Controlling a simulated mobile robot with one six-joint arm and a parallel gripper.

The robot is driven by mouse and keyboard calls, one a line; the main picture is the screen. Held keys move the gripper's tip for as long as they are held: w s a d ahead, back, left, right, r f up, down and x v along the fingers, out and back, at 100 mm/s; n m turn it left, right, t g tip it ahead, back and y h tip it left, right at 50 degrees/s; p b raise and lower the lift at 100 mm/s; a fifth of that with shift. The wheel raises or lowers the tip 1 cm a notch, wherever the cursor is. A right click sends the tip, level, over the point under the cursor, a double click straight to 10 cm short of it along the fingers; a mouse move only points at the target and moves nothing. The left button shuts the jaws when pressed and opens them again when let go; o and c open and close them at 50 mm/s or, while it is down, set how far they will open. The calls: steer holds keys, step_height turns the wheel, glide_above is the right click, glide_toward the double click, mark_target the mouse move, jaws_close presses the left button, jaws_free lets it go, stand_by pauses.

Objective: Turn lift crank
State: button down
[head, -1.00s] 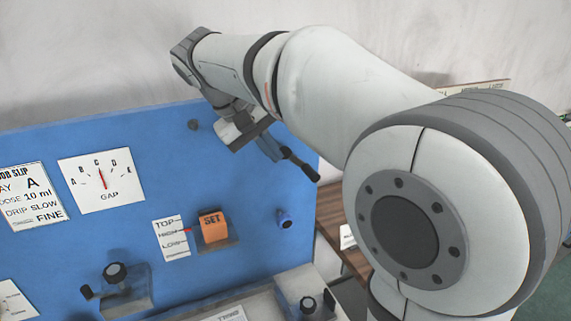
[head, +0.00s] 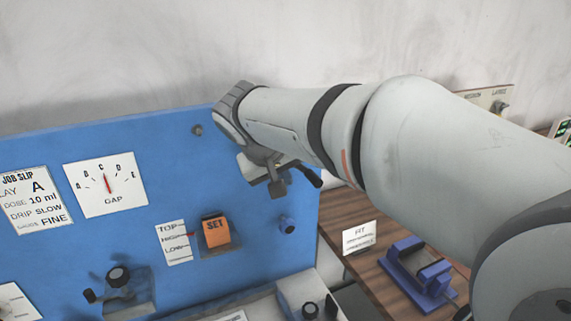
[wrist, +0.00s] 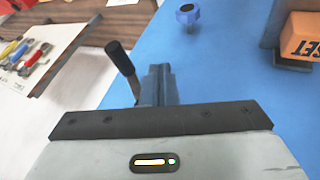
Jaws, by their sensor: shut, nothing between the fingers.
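A crank with a black handle (head: 310,177) sticks out near the right end of the blue panel. In the wrist view its black handle (wrist: 121,59) stands tilted just left of my fingers, and its grey lower part runs down behind the dark gripper body. My gripper (head: 275,186) is in front of the panel, close beside this crank. The fingers (wrist: 157,72) look shut and empty in the wrist view. Whether they touch the crank I cannot tell. The crank's hub is hidden behind my gripper. No label naming this crank is readable.
A blue knob (head: 287,224) and an orange SET block (head: 215,231) sit below on the panel. Another crank (head: 117,277) is at lower left, and a black knob (head: 310,310) at bottom. A wooden table (head: 360,263) with a blue fixture (head: 418,273) stands at right.

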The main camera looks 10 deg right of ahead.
steer(key=d, duration=0.1)
steer(key=d+p, duration=0.1)
steer(key=d, duration=0.2)
steer(key=shift+w+f, duration=0.35)
steer(key=shift+w, duration=0.05)
steer(key=shift+d+b, duration=0.35)
steer(key=shift+r, duration=0.1)
